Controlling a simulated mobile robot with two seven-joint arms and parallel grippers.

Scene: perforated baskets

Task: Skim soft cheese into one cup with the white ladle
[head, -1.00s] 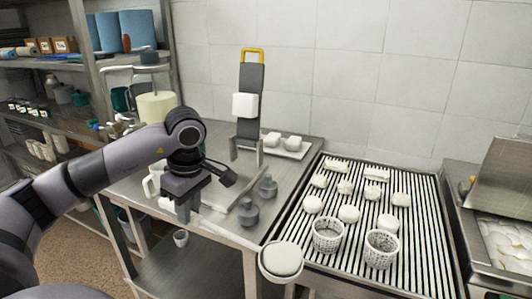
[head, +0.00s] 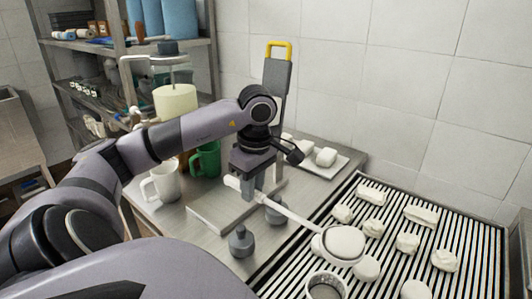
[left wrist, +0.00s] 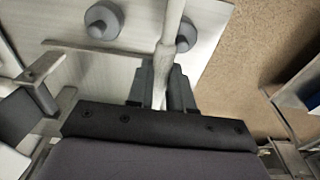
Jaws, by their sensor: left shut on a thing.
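My left gripper (head: 250,185) is shut on the handle of the white ladle (head: 290,212). The handle also shows between the fingers in the left wrist view (left wrist: 172,35). The ladle's bowl (head: 343,243) holds a smooth pale mass, which looks like soft cheese, and appears level above the striped drain rack. A perforated white cup (head: 327,287) stands on the rack at the bottom edge of the head view, partly cut off, nearer than the bowl. The height gap between bowl and rack cannot be told. My right gripper is not in view.
The striped drain rack (head: 480,240) carries several white cheese lumps. Grey weights (head: 241,242) stand on the steel table near the ladle handle. A white jug (head: 163,182) and green mug (head: 207,160) stand left. A white tray (head: 335,170) lies behind my gripper.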

